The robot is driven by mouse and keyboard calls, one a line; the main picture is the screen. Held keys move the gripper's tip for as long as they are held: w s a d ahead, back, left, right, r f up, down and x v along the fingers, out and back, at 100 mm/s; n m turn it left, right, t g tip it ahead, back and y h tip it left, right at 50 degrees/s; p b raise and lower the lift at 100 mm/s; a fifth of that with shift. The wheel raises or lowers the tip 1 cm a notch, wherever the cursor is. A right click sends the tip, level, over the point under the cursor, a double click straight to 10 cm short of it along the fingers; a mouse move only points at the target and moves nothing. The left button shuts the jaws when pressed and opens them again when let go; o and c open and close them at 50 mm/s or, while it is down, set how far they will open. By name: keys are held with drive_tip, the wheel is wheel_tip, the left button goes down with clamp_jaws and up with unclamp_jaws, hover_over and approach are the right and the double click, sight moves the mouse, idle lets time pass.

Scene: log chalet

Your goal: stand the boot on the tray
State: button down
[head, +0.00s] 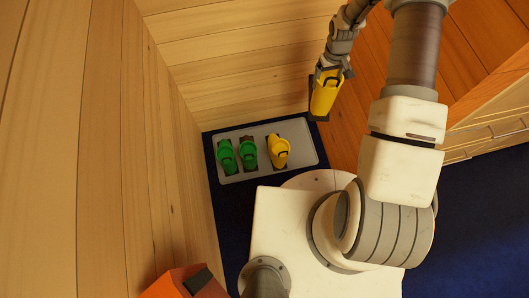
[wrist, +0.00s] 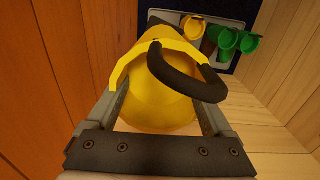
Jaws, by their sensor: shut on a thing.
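A yellow boot (head: 325,93) with a dark handle loop hangs from my gripper (head: 330,72), roughly upright, to the upper right of the tray and apart from it. In the wrist view the boot (wrist: 165,85) fills the middle, and my gripper (wrist: 160,115) is shut on its top rim. The boot's sole is hidden there. The grey tray (head: 303,135) lies on a dark blue mat. Two green boots (head: 227,157) stand side by side at its left, and another yellow boot (head: 279,151) stands right of them. The tray's right part is bare.
Wooden plank walls (head: 150,150) rise close to the tray's left and back. An orange object (head: 187,283) with a dark top is at the bottom left. My white base is just in front of the tray. A wooden drawer unit (head: 490,135) stands at the right.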

wheel_tip(320, 180, down, 49)
drive_tip(key=s+n+b, duration=0.2)
drive_tip(key=n+b, duration=0.1)
drive_tip(key=b, duration=1.9)
drive_tip(key=shift+a+r, duration=0.15)
unclamp_jaws()
